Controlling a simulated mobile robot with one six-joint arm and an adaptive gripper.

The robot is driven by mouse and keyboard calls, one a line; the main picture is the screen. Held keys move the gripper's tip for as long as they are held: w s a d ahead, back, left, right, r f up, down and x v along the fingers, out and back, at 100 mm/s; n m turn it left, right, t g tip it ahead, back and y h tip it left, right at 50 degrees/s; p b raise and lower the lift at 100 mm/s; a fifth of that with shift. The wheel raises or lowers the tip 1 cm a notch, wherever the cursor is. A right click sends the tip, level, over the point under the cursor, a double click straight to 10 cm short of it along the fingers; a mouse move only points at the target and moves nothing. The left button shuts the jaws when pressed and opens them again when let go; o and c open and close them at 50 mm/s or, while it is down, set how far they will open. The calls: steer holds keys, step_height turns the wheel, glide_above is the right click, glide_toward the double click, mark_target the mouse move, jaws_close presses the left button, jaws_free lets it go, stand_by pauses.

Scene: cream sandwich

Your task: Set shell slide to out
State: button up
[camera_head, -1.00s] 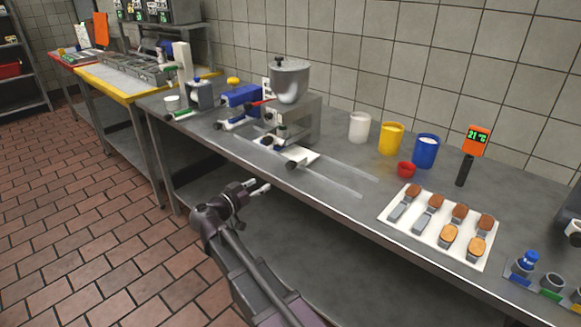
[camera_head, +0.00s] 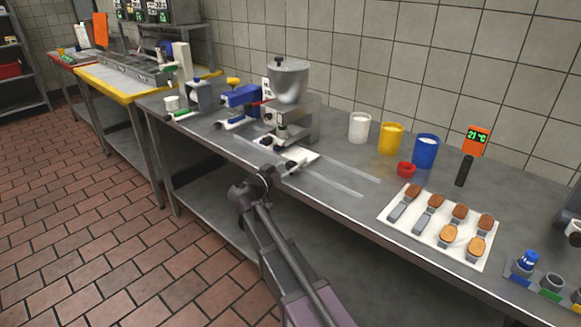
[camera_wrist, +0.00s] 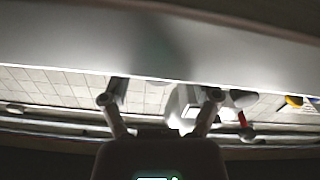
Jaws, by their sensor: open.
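The piece I take for the shell slide is a white plate (camera_head: 308,155) with a dark knob at its front. It sits low in front of the steel hopper machine (camera_head: 290,88), where pale tracks run along the bench. My gripper (camera_head: 284,169) is at the bench's front edge, close to the plate and knob. The wrist hides part of that area, and I cannot tell whether it touches. In the wrist view my gripper (camera_wrist: 160,98) has its two fingers spread apart, with nothing clearly held between them.
White, yellow and blue cups (camera_head: 392,138) and a small red bowl (camera_head: 406,170) stand to the right. A white tray (camera_head: 393,219) of shell-like pieces lies nearer the front edge. A blue device (camera_head: 243,96) stands left of the machine. Bench between tracks and tray is clear.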

steer(key=shift+w+d, duration=0.35)
steer(key=shift+w, duration=0.1)
jaws_close()
steer(key=shift+s, duration=0.1)
